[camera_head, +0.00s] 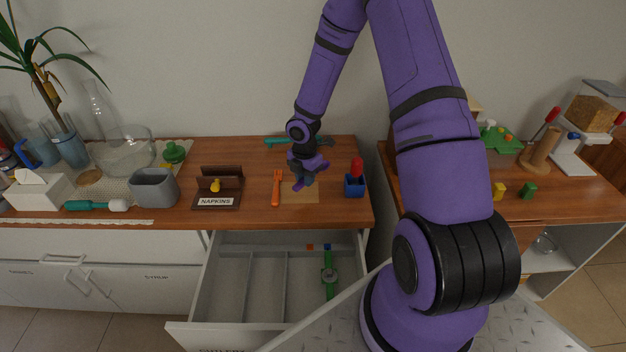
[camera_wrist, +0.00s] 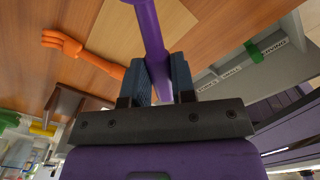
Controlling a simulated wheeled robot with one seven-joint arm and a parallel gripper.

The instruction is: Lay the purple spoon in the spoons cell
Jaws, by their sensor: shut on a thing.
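My gripper (camera_head: 303,178) is low over the tan mat (camera_head: 300,195) on the wooden counter. In the wrist view its two fingers (camera_wrist: 163,78) are shut on the handle of the purple spoon (camera_wrist: 150,32). The far end of the spoon is cut off by the frame edge. In the head view the spoon is hard to tell from my purple gripper. The cutlery drawer (camera_head: 195,300) stands open below the counter, split into long cells by dividers. A green utensil (camera_head: 329,275) lies in the right-hand cell.
An orange fork (camera_head: 277,188) lies just left of the mat. A blue holder (camera_head: 354,186) with a red-topped item stands right of it. A napkin holder (camera_head: 218,188) and grey tub (camera_head: 155,188) stand further left. A teal utensil (camera_head: 280,141) lies behind. The drawer's left cells look empty.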

